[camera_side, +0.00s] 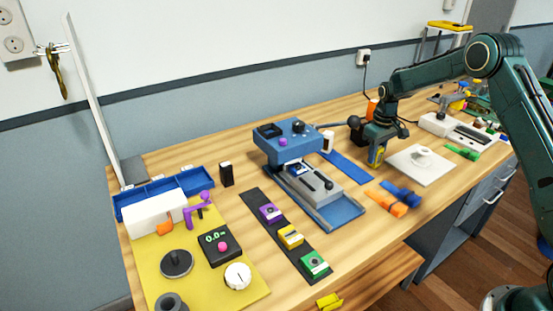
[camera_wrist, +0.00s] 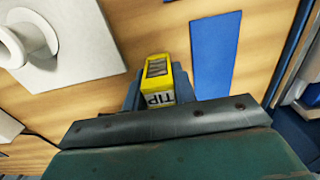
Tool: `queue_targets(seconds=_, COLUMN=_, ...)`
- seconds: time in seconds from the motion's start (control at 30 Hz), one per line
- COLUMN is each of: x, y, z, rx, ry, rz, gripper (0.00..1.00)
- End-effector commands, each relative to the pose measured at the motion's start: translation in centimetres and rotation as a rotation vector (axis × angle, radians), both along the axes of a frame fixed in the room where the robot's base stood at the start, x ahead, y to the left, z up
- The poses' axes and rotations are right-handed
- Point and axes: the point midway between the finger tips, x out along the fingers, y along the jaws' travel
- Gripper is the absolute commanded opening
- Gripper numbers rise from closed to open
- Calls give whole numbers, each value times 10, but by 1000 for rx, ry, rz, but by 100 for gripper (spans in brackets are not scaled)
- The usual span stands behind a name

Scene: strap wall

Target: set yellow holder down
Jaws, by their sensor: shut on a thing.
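The yellow holder (camera_wrist: 157,76) is between the fingers of my gripper (camera_wrist: 160,92) in the wrist view. It has a grey ribbed insert on its face and a white label reading "TIP" at its near end. In the side view the yellow holder (camera_side: 376,154) hangs upright below my gripper (camera_side: 377,146), low over the table between a blue strip and a white plate. My gripper is shut on it. I cannot tell whether its lower end touches the table.
The blue strip (camera_side: 349,168) lies left of the holder. The white plate (camera_side: 432,172) with a round white piece (camera_side: 423,153) lies to the right. Orange (camera_side: 384,202) and blue (camera_side: 403,194) pieces lie in front. A blue machine (camera_side: 290,140) stands further left. Bare wood surrounds the strip.

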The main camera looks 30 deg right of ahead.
Motion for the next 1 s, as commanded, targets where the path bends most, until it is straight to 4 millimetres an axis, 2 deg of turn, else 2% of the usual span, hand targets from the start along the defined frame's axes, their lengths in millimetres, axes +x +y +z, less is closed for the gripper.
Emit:
queue_targets(seconds=0.27, x=0, y=0, z=-3, rx=0, ry=0, rz=0, gripper=2)
queue_targets(seconds=0.3, x=0, y=0, z=-3, rx=0, ry=1, rz=0, gripper=33)
queue_targets(seconds=0.4, x=0, y=0, z=-3, rx=0, ry=1, rz=0, gripper=49)
queue_targets(seconds=0.77, x=0, y=0, z=-1, rx=0, ry=-1, rz=0, gripper=49)
queue_targets(seconds=1.0, x=1, y=0, z=15, rx=-1, ry=-3, rz=0, gripper=49)
